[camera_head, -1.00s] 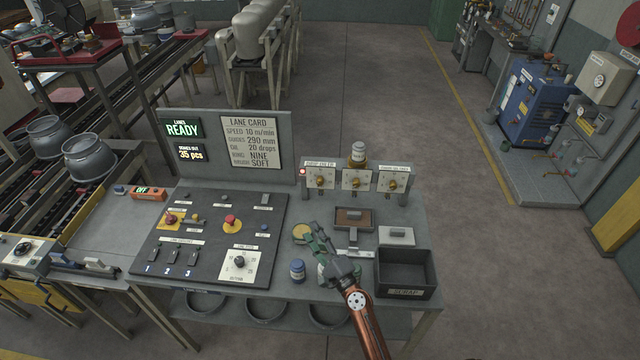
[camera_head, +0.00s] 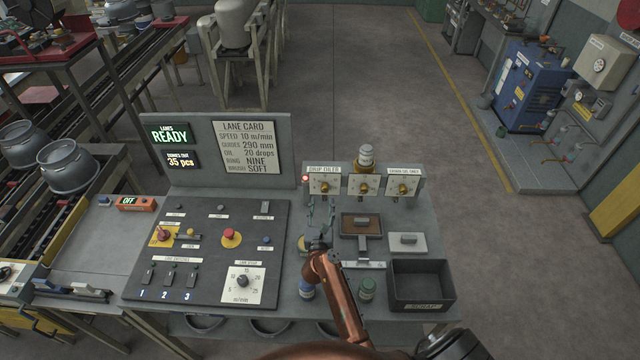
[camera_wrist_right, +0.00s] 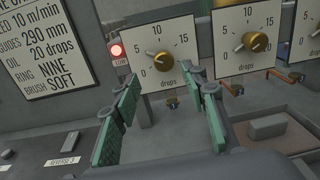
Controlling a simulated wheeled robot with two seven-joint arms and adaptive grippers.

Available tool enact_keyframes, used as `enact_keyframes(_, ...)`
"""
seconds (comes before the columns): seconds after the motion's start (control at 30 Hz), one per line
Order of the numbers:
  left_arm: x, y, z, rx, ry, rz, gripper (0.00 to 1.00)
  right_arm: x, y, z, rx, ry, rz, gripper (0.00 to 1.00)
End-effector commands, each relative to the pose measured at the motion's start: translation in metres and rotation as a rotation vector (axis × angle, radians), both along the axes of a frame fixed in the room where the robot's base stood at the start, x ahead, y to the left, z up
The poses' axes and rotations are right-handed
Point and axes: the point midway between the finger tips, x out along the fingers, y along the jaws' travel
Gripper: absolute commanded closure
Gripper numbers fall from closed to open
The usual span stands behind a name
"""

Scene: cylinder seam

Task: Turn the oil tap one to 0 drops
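Oil tap one is the leftmost of three white dial plates on the drip oiler, with a brass knob (camera_head: 324,187). The right wrist view shows this knob (camera_wrist_right: 160,61) on a scale with 0, 5, 10 and 15 drops; its exact setting is hard to read. My right gripper (camera_head: 319,210) is in front of and below this dial. Its green fingers (camera_wrist_right: 165,108) are spread wide, empty, and apart from the knob. The lane card (camera_head: 245,146) reads oil 20 drops. My left gripper is not in view.
Two more taps (camera_head: 363,187) (camera_head: 402,189) stand to the right, with an oil reservoir (camera_head: 366,157) above. A red lamp (camera_wrist_right: 117,50) glows left of tap one.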

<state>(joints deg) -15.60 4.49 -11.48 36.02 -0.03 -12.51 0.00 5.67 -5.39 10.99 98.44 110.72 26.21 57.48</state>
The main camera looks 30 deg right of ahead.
Motion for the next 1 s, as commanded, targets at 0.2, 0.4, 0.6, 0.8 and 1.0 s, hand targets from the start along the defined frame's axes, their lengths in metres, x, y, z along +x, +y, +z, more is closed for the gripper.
enact_keyframes(0.2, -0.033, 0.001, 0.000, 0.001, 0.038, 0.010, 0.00, 0.021, -0.024, 0.002, -0.003, 0.000, -0.011, 0.60)
enact_keyframes(0.4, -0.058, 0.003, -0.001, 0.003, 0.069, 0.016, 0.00, 0.044, -0.043, 0.001, -0.003, 0.000, -0.014, 0.60)
enact_keyframes(0.6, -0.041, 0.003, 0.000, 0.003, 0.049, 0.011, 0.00, 0.056, -0.049, 0.001, -0.003, 0.000, -0.012, 0.60)
enact_keyframes(0.8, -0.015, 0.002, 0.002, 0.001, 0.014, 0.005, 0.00, 0.058, -0.049, 0.000, -0.003, 0.000, -0.010, 0.60)
enact_keyframes(1.0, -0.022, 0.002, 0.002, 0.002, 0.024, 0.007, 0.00, 0.058, -0.048, 0.000, -0.002, 0.000, -0.009, 0.69)
